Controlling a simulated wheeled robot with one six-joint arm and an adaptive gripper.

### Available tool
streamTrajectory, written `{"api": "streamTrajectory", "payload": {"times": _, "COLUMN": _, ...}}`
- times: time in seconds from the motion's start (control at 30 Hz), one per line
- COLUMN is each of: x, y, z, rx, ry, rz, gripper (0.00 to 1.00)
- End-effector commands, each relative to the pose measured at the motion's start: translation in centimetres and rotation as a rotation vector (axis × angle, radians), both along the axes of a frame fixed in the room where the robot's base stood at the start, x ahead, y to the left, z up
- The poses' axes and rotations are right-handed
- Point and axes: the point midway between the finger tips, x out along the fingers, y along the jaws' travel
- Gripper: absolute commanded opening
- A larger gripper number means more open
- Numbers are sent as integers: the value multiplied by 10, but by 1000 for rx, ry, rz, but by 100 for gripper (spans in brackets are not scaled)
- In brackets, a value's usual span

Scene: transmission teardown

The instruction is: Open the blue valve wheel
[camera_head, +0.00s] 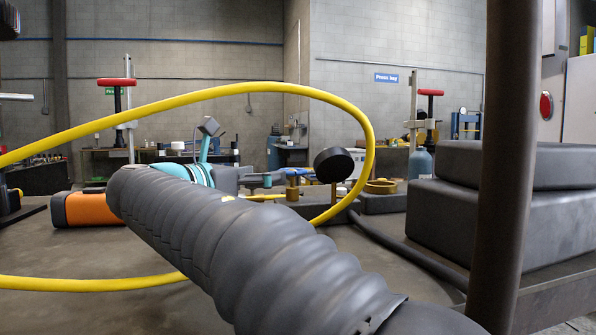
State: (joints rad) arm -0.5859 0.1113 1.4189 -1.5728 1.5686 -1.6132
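No blue valve wheel can be made out in the head view. A grey corrugated sleeve, which looks like my arm's cover, runs from the lower right towards the upper left and hides part of the bench. Just past its far end is a teal part with a raised grey-tipped piece, which looks like my gripper (205,148). The sleeve hides most of it, so its opening and any contact cannot be seen. A black round knob (334,165) stands on a brass-coloured stem right of it, apart from it.
A yellow hose (247,88) loops across the view around the arm. An orange case (85,208) lies at left. Dark blocks (510,215) and a brown upright post (503,160) stand at right. Brass fittings (381,187) and a blue bottle (420,163) sit behind.

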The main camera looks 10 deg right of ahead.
Motion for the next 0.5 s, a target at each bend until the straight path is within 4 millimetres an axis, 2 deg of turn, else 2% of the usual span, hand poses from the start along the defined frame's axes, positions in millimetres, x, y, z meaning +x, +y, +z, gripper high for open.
{"api": "streamTrajectory", "payload": {"times": 0.3, "x": 34, "y": -52, "z": -1, "rx": 2, "ry": 1, "rz": -3, "gripper": 85}}
{"api": "streamTrajectory", "payload": {"times": 0.5, "x": 50, "y": -76, "z": 0, "rx": 2, "ry": 0, "rz": -1, "gripper": 85}}
